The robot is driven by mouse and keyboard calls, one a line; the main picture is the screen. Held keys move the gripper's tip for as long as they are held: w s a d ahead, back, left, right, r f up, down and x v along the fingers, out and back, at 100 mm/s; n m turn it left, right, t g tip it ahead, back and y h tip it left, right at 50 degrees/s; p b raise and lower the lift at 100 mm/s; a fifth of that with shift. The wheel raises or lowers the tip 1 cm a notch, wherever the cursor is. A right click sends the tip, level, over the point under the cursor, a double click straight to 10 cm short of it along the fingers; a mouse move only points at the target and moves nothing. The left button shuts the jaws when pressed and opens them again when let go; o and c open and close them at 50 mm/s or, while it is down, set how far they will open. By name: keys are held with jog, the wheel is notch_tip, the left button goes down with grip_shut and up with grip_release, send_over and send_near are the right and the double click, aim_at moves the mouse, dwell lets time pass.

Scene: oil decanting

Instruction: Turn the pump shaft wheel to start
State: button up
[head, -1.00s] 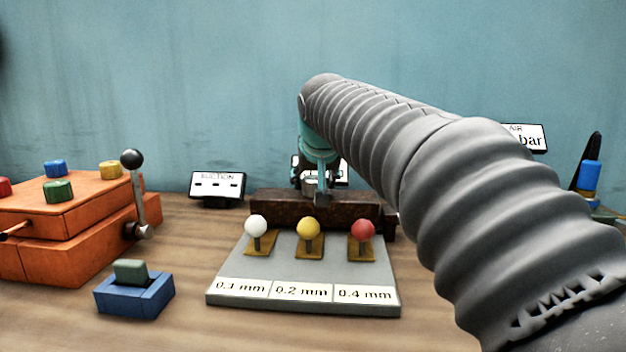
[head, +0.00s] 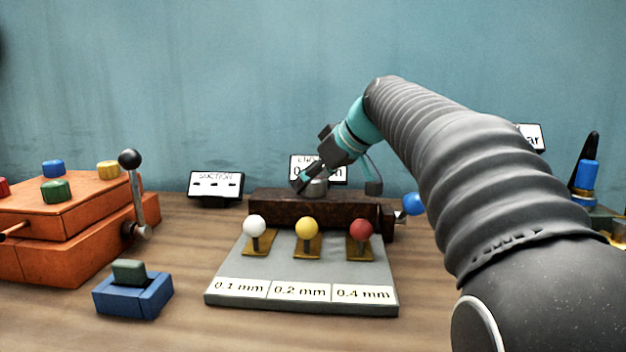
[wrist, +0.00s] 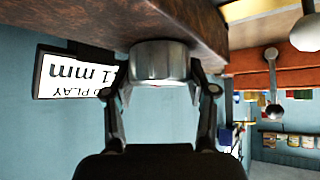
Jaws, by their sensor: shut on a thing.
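The pump shaft wheel appears to be the short silver cylinder (head: 316,187) on top of the rusty brown block (head: 290,209) at the back of the bench. My gripper (head: 308,183) reaches it from the upper right, tilted over. In the wrist view, turned upside down, the silver wheel (wrist: 160,62) sits between my two fingers (wrist: 160,92), which are closed on its sides. The brown block (wrist: 150,15) is against the wheel's base. Part of the wheel is hidden by my gripper in the head view.
The END PLAY display (wrist: 74,75) stands behind the block. A blue ball knob (head: 412,203) is at its right end. A grey plate (head: 285,270) with white, yellow and red knobs lies in front. The orange box (head: 70,220) with a lever and the SUCTION display (head: 216,184) are left.

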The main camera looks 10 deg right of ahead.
jog(key=n+g+y, duration=0.1)
jog(key=n, duration=0.1)
jog(key=n+g+y, duration=0.1)
jog(key=n+g, duration=0.1)
jog(key=n, duration=0.1)
jog(key=shift+y, duration=0.4)
jog(key=shift+n, duration=0.3)
jog(key=o, duration=1.2)
jog(key=shift+c, duration=0.2)
jog(key=shift+v, duration=3.75)
